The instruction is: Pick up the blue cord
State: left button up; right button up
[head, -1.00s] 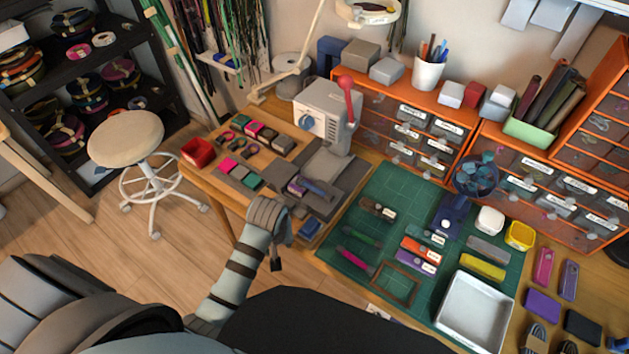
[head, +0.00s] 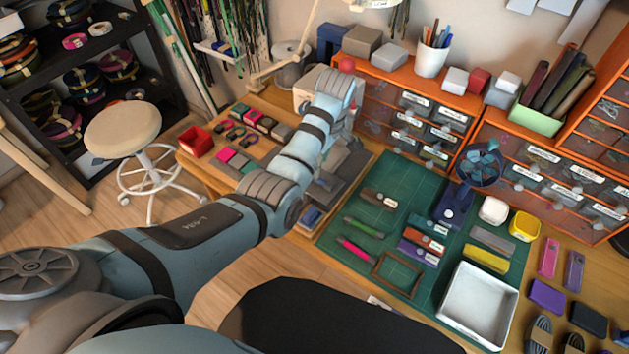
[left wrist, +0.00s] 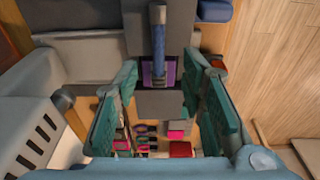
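A blue cord-like strip (left wrist: 158,42) runs lengthwise over a purple piece (left wrist: 170,75) on a grey block in the left wrist view; I take it to be the blue cord. My left gripper (left wrist: 160,82) is open around the view of it, with a teal finger pad on either side and nothing between them. Whether the pads are level with the cord I cannot tell. In the head view my left arm reaches over the grey blocks beside the white machine (head: 310,92); it hides the cord and the gripper's fingers. My right gripper is not in view.
The white machine with a red knob stands close to my left arm. A red box (head: 196,141) and small coloured blocks lie left of it. A green mat (head: 345,205) with tools and a white tray (head: 478,305) lies right. Orange drawers (head: 385,82) stand behind.

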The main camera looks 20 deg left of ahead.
pick_arm(q)
jog(key=f, duration=0.2)
jog(key=f+b, duration=0.1)
jog(key=f, duration=0.1)
jog(key=a+f, duration=0.1)
jog(key=f, duration=0.1)
jog(key=shift+w+f, duration=0.15)
jog(key=shift+w, duration=0.05)
grip_shut()
